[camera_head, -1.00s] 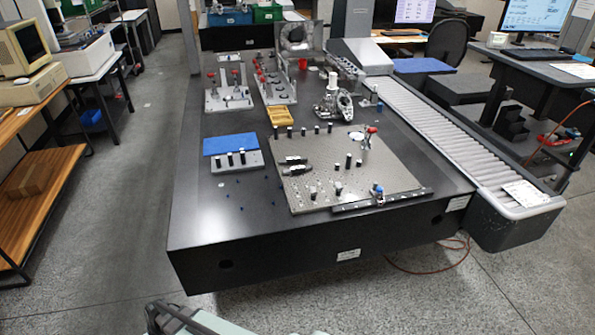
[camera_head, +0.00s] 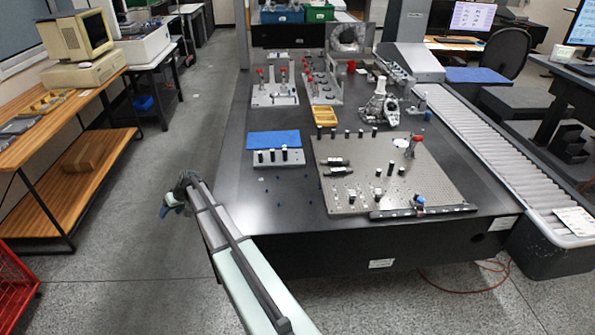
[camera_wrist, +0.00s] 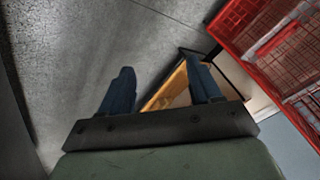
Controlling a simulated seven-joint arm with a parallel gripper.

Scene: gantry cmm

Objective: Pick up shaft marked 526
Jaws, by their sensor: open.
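No marking 526 is legible on any part. Several short black, partly white-topped shafts stand on the perforated grey plate (camera_head: 390,175). Two dark shafts (camera_head: 335,166) lie on their sides at its left. Three similar white-topped pieces (camera_head: 272,156) stand in a small grey block (camera_head: 292,160) left of the plate. I cannot tell which is the named shaft. My gripper (camera_head: 173,207) is over the floor, left of the black table, away from all of them. In the wrist view its two blue-grey fingers (camera_wrist: 162,88) are apart with nothing between them.
The black table (camera_head: 280,215) carries a blue pad (camera_head: 274,140), a yellow tray (camera_head: 325,116) and metal fixtures at the back. A roller conveyor (camera_head: 500,150) runs along its right. A wooden bench (camera_head: 70,200) and red basket (camera_head: 15,285) stand left. Floor between is clear.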

